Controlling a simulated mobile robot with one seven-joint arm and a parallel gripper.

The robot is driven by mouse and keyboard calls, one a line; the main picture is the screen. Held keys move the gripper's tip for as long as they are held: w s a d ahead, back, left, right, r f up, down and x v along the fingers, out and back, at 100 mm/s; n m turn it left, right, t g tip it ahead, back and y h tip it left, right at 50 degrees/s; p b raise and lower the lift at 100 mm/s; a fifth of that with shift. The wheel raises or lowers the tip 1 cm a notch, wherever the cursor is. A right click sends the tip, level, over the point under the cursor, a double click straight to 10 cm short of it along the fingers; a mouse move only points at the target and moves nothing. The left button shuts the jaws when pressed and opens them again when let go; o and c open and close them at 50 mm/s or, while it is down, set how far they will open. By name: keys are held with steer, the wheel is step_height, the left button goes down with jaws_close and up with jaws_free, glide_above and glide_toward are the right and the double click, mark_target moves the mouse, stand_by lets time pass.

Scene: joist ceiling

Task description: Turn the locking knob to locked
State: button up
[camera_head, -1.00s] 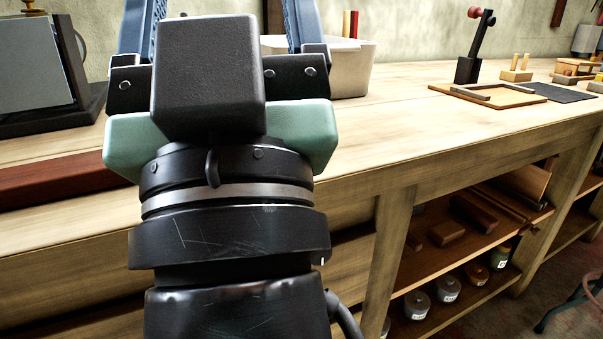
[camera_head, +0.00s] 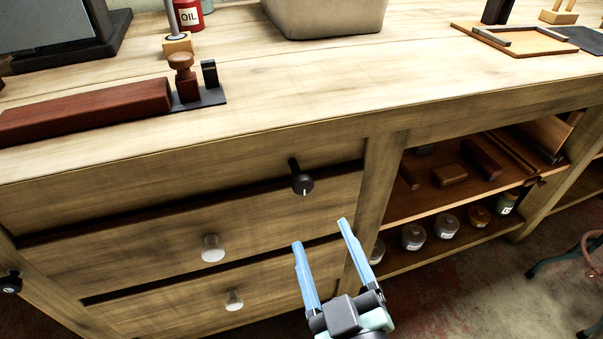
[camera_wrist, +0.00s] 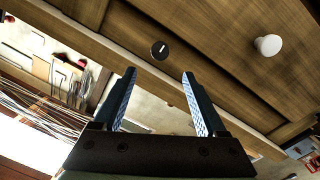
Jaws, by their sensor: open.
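The locking knob (camera_head: 302,184) is a small black round knob with a white mark, at the right end of the top drawer front. A short dark bar sticks up behind it toward the upper left. In the head view its white mark points about straight down. In the wrist view the knob (camera_wrist: 160,50) lies ahead of the fingers, about midway between their lines. My gripper (camera_head: 321,235) is open and empty, below and slightly right of the knob, apart from it. Its blue fingers point up toward the drawer front.
Two pale round knobs (camera_head: 213,248) (camera_head: 233,300) mark the lower drawers. The bench top (camera_head: 300,90) above holds a dark red block (camera_head: 85,110) and a grey bin (camera_head: 325,15). Open shelves with several jars (camera_head: 448,222) stand right of the drawers.

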mark_target(303, 188)
steer(key=p+x, duration=0.1)
steer(key=x, duration=1.2)
steer(key=shift+s, duration=0.1)
jaws_close()
